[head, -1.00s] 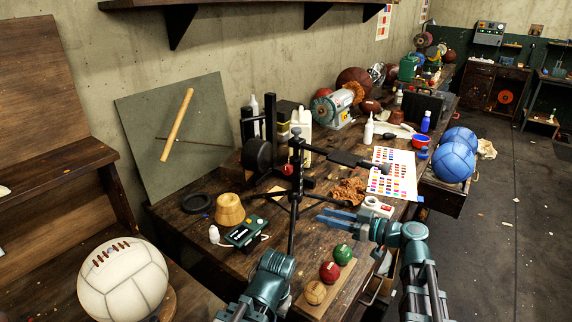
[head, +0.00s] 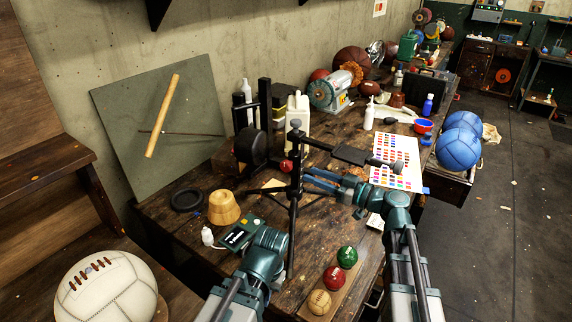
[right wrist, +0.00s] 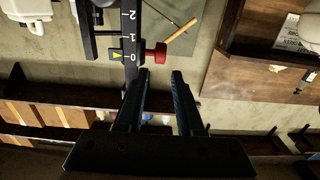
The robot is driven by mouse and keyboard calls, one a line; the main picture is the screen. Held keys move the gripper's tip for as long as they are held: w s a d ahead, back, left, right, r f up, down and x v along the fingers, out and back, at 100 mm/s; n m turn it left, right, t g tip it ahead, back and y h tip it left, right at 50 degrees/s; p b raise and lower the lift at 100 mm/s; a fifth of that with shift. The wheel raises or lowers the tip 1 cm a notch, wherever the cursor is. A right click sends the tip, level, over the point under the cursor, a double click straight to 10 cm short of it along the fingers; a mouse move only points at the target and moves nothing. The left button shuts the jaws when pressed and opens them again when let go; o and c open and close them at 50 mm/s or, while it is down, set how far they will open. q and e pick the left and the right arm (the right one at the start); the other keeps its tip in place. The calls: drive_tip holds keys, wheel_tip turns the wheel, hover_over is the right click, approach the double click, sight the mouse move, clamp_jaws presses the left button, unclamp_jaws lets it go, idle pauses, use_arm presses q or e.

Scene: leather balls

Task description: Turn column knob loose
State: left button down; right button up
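A black stand with an upright column (head: 294,200) and a side arm stands on the workbench. Its small red knob (head: 286,166) sits on the column. In the right wrist view the red knob (right wrist: 155,55) sticks out to the right of the column's scale, by the zero mark. My right gripper (head: 308,179) reaches in from the right, close to the column. In the right wrist view my right gripper (right wrist: 159,73) is open and empty, with the knob just beyond its fingertips, apart from them. My left arm shows at the bottom, but its fingers do not.
A wooden block with several small balls (head: 341,280) lies at the front edge. A green device (head: 243,232), a wooden form (head: 224,208) and a black ring (head: 187,200) lie left of the stand. A colour chart (head: 398,160) lies to the right.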

sight(291, 166)
drive_tip(key=x, duration=1)
drive_tip(key=shift+a, duration=0.1)
drive_tip(key=shift+c, duration=0.2)
clamp_jaws()
